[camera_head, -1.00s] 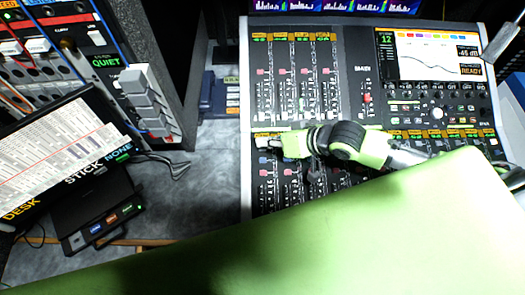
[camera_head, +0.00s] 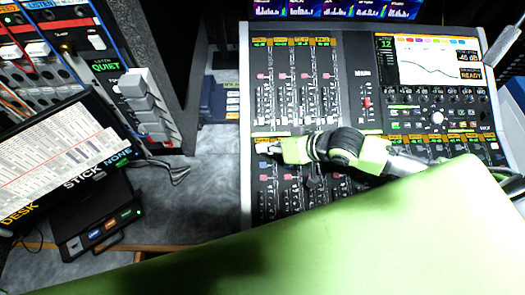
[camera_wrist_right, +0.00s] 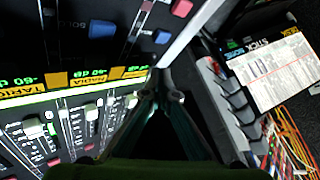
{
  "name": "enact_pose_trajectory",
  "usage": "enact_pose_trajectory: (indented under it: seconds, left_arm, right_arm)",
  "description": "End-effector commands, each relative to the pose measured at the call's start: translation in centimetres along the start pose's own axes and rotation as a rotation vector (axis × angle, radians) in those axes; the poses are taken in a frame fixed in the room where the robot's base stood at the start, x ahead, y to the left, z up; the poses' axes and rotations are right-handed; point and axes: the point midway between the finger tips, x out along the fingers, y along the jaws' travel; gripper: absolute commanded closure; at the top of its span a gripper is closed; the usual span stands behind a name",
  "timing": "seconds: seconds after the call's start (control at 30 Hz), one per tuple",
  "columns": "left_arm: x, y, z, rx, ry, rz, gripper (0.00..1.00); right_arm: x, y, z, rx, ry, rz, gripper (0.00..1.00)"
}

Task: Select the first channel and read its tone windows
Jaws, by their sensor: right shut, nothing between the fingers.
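The mixing desk (camera_head: 350,75) fills the right of the head view, with two banks of channel strips on its left. The leftmost upper strip (camera_head: 262,75) shows; the left end of the lower bank's label row is partly covered by my right gripper. My right gripper (camera_head: 260,147) is shut and empty over that row, near the desk's left edge. In the right wrist view its fingertips (camera_wrist_right: 163,96) meet above the desk edge, beside orange labels (camera_wrist_right: 90,77) reading NADIA and -60 dB. The desk screen (camera_head: 438,60) shows a curve, with 12, -45 dB and READY around it. My left gripper is not in view.
A rack with a QUIET label (camera_head: 106,66) and grey levers (camera_head: 148,105) stands left of the desk. Grey counter lies between. My green body part covers the lower front.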

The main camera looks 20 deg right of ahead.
Motion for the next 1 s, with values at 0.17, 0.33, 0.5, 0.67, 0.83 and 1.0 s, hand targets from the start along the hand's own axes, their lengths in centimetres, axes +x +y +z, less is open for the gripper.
enact_pose_trajectory:
  seconds: [0.17,0.33,0.5,0.67,0.83,1.0]
  left_arm:
    - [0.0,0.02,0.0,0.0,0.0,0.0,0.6]
    - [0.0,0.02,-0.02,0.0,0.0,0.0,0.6]
    - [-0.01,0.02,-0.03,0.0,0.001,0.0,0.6]
    - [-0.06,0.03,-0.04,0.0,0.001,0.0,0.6]
    - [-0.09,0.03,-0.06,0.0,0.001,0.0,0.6]
    - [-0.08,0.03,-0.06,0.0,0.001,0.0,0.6]
  right_arm:
    - [0.0,-0.01,0.01,0.0,0.0,0.0,1.0]
    - [0.0,0.0,0.01,0.0,0.0,0.0,1.0]
    - [0.03,0.02,0.03,0.0,0.0,0.0,1.0]
    - [0.32,0.23,0.26,0.001,-0.001,0.0,1.0]
    - [0.59,0.42,0.44,0.001,0.0,0.0,1.0]
    - [0.58,0.42,0.44,0.001,0.0,0.0,1.0]
